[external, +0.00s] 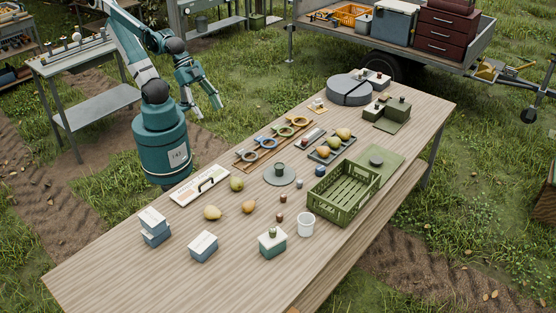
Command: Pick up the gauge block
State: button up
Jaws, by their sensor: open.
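My gripper (206,104) is open and empty. It hangs over the grass beyond the table's far left edge, clear of everything on the tabletop. I cannot tell for certain which piece is the gauge block. Small block-like pieces on the wooden table (110,275) include a dark blue one (319,171), a small grey-blue one (299,185) and two brown ones, one behind (283,199) and one in front (281,218). They stand apart from one another near the green crate (345,190). No wrist view is given, so fine detail is too small to read.
Pears lie loose, including a green one (237,184), and others sit in a dark tray (331,146).

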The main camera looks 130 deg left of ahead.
jog(key=shift+c, duration=1.3)
jog(key=n+g, duration=0.7)
jog(key=n, duration=1.2)
send_over(321, 167)
jog(key=d, duration=0.1)
notch_tip(321, 167, down, 24)
jog(key=shift+f, duration=0.1)
jog(key=shift+w+a+f, duration=0.1)
jog(key=shift+a+f, duration=0.3)
jog(key=shift+f, duration=0.2)
